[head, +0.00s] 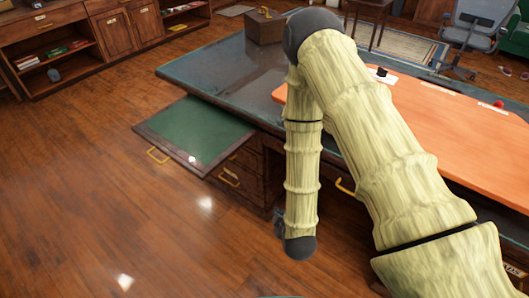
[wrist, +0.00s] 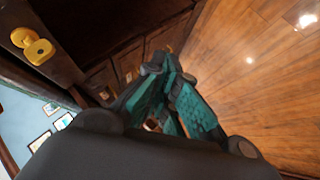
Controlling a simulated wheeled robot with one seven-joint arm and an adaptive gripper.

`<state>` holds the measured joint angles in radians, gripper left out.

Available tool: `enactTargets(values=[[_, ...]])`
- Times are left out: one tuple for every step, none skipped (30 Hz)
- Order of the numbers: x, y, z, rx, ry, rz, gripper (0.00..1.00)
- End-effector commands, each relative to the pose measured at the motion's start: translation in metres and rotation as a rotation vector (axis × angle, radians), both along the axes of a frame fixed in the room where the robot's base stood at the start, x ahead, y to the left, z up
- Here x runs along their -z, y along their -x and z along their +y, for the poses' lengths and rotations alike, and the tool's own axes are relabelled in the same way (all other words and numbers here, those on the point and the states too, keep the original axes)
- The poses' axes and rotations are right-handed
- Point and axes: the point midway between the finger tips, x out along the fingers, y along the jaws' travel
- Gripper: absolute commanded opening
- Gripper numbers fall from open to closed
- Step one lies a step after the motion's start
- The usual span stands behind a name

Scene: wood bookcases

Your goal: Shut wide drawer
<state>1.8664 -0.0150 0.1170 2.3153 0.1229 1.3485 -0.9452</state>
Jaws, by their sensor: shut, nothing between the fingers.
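A wide, shallow drawer (head: 192,134) with a green inside stands pulled out from the left end of the dark desk (head: 215,72) in the head view. In the wrist view my gripper (wrist: 180,103) has teal fingers, shut and empty. A yellow handle (wrist: 36,48) on dark wood shows at upper left there; I cannot tell which drawer it belongs to.
Below the open drawer, a desk drawer with a yellow handle (head: 229,178) looks shut. Another yellow handle (head: 345,186) is partly behind my arm. A wooden box (head: 264,27) sits on the desk's far end. Wood floor (head: 85,190) is clear at left.

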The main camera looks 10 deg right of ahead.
Motion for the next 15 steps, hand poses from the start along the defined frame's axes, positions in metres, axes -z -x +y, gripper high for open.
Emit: enactTargets(values=[[-0.001, -0.02, 0.007, -0.043, 0.061, -0.079, 0.0], [-0.007, -0.032, 0.01, -0.066, 0.107, -0.128, 0.0], [-0.016, -0.046, 0.014, -0.096, 0.168, -0.192, 0.0], [-0.023, -0.055, 0.017, -0.116, 0.214, -0.238, 0.0], [-0.03, -0.064, 0.02, -0.131, 0.26, -0.283, 0.0], [-0.04, -0.075, 0.024, -0.148, 0.323, -0.339, 0.0], [-0.047, -0.082, 0.026, -0.159, 0.367, -0.378, 0.0], [-0.054, -0.088, 0.029, -0.167, 0.411, -0.414, 0.0], [-0.063, -0.095, 0.033, -0.174, 0.464, -0.457, 0.0], [-0.069, -0.1, 0.035, -0.178, 0.502, -0.485, 0.0], [-0.075, -0.104, 0.036, -0.18, 0.537, -0.511, 0.0], [-0.081, -0.108, 0.038, -0.18, 0.579, -0.54, 0.0], [-0.086, -0.11, 0.039, -0.182, 0.605, -0.558, 0.0], [-0.09, -0.113, 0.04, -0.181, 0.629, -0.574, 0.0], [-0.094, -0.115, 0.042, -0.181, 0.652, -0.589, 0.0]])
